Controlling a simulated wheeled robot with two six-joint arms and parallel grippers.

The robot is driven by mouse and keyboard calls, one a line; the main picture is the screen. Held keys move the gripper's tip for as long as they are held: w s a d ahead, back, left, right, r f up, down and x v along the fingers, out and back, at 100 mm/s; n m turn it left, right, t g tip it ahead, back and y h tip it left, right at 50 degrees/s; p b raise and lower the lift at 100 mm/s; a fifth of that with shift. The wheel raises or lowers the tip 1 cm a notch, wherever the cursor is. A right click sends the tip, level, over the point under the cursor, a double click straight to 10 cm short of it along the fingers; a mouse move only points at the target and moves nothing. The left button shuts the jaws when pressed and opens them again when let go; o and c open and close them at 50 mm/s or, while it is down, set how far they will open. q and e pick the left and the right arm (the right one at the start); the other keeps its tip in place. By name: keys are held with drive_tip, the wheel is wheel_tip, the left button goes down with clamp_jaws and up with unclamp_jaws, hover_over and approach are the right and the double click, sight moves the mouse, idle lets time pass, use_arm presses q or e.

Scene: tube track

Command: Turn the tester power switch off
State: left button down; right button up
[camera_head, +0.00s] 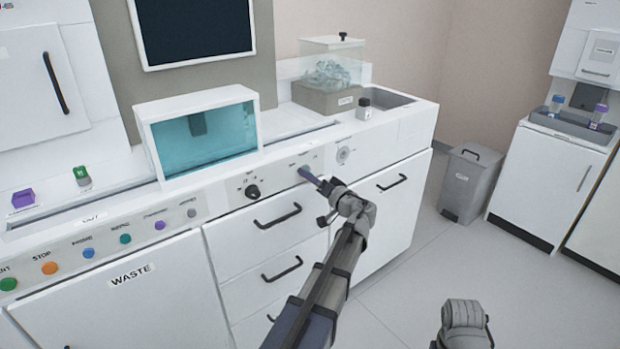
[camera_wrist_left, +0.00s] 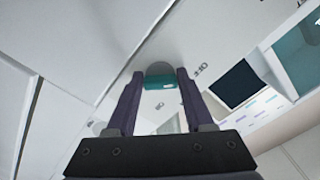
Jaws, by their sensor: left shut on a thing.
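The tester power switch shows in the left wrist view as a teal part (camera_wrist_left: 160,82) in front of a round grey piece on the white panel. My left gripper (camera_wrist_left: 159,76) has its two purple fingers on either side of the teal part and is shut on it. In the head view the left gripper (camera_head: 311,176) is at the white front panel, above the drawers, and its fingers hide most of the switch. Small labels sit beside the switch, too small to read surely. My right gripper's fingers are not in view; only a grey part of that arm shows at the bottom right.
A black knob (camera_head: 253,191) is left of the switch and a round grey fitting (camera_head: 344,155) is to its right. Drawer handles (camera_head: 277,216) stick out below. A teal-windowed tank (camera_head: 203,138) stands on the counter above. The floor at the right is clear before a grey bin (camera_head: 469,184).

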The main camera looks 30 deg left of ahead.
use_arm(q)
drive_tip(key=shift+c, duration=1.4)
unclamp_jaws()
drive_tip(key=v, duration=0.8)
